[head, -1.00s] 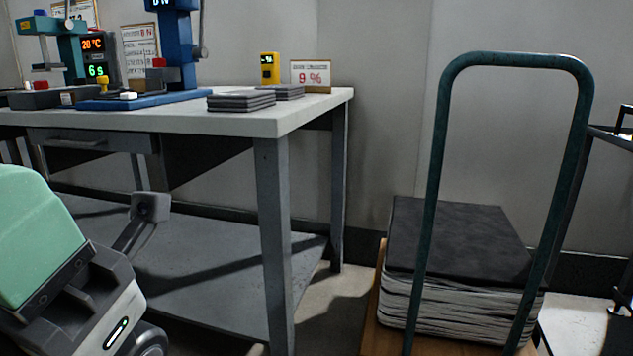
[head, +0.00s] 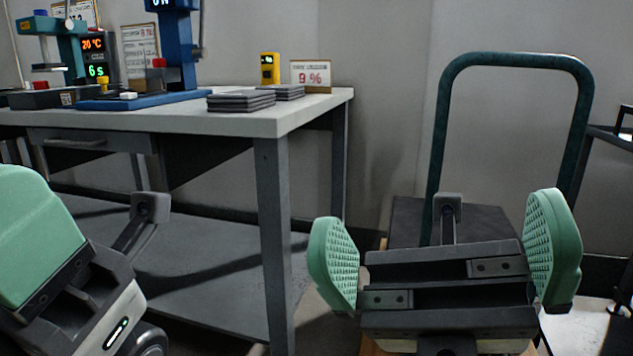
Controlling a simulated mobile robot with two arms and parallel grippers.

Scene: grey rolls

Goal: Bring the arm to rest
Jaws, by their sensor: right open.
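My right gripper (head: 445,255) is at the lower right of the head view. Its two green ribbed finger pads stand wide apart with nothing between them. It is in front of the cart and hides much of the dark stack on it. Part of my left gripper (head: 62,262) shows at the lower left edge, in front of the table's lower shelf. Only one green finger of it is in view, so its opening cannot be judged.
A grey worktable (head: 240,121) stands at the left. It bears stacked grey sheets (head: 240,101), a yellow meter (head: 270,68), a sign (head: 311,76) and a blue press (head: 176,50). A green-handled cart (head: 515,61) with a dark stack (head: 490,218) stands at the right, near a black rack (head: 612,135).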

